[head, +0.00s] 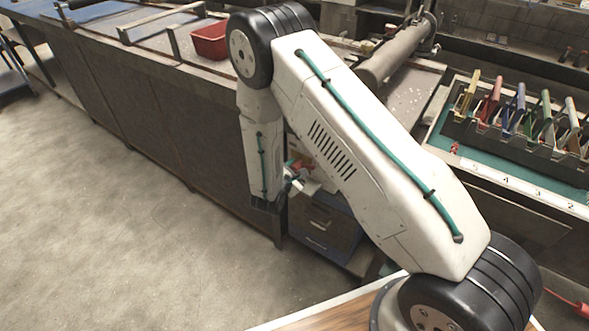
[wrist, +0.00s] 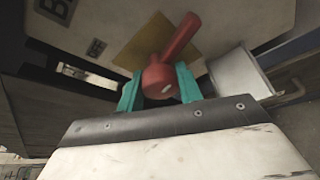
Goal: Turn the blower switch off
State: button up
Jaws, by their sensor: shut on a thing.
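The blower switch is a red lever (wrist: 178,42) with a round hub on a yellow plate (wrist: 140,47), fixed to a pale panel (wrist: 105,20). In the wrist view the lever points up and to the right from its hub. My gripper (wrist: 160,86) has its teal fingers on either side of the hub end and is shut on it. In the head view my arm hides most of the panel. A bit of red shows beside my gripper (head: 297,180), low by the bench's end.
In the head view a long dark bench (head: 150,110) runs to the left, with a red bin (head: 209,41) on top. A blue-topped drawer unit (head: 325,222) is below the switch. Floor at left is clear.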

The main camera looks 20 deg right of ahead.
jog(key=n+g, duration=0.1)
jog(key=n, duration=0.1)
jog(key=shift+f+n+g+h, duration=0.1)
jog(key=shift+n+g+h, duration=0.2)
jog(key=shift+h, duration=0.1)
jog(key=shift+n+g+h, duration=0.5)
jog(key=shift+n+g, duration=0.4)
jog(key=shift+n, duration=0.3)
jog(key=shift+n+g+h, duration=0.5)
jog(key=shift+n+g, duration=0.1)
jog(key=shift+n, duration=0.6)
jog(key=shift+s+n+g+h, duration=0.1)
jog(key=shift+n+g+h, duration=0.4)
jog(key=shift+n, duration=0.6)
jog(key=o, duration=1)
jog(key=shift+a+r, duration=0.2)
jog(key=shift+a, duration=0.25)
jog(key=v, duration=0.7)
jog(key=shift+s+f, duration=0.15)
jog(key=shift+f, duration=0.05)
